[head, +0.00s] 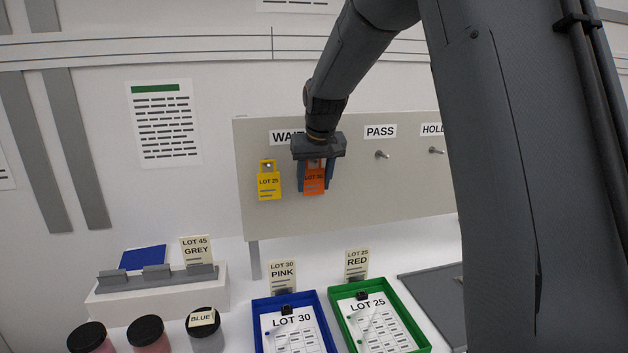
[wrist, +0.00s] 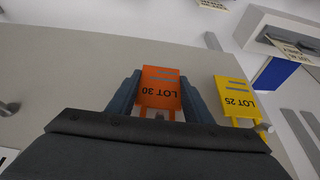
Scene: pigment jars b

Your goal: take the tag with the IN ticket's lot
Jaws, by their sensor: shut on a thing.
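My gripper (head: 314,178) is at the board under the WAIT label, which it partly covers. It is shut on an orange tag (head: 314,182) reading LOT 30. The orange tag (wrist: 160,88) also shows between the two fingers in the wrist view, upside down. A yellow tag (head: 269,182) reading LOT 25 hangs on a peg just left of my gripper; in the wrist view the yellow tag (wrist: 236,100) is at the right, apart from the fingers. No ticket marked IN is readable. I cannot tell whether the orange tag is still on a peg.
The grey board (head: 360,195) has bare pegs under PASS (head: 380,132) and HOLD. Below stand a blue tray (head: 258,325) with a LOT 30 sheet and a green tray (head: 338,318) with a LOT 25 sheet. Tickets read LOT 30 PINK (head: 282,275), LOT 25 RED (head: 357,264) and LOT 45 GREY (head: 196,249).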

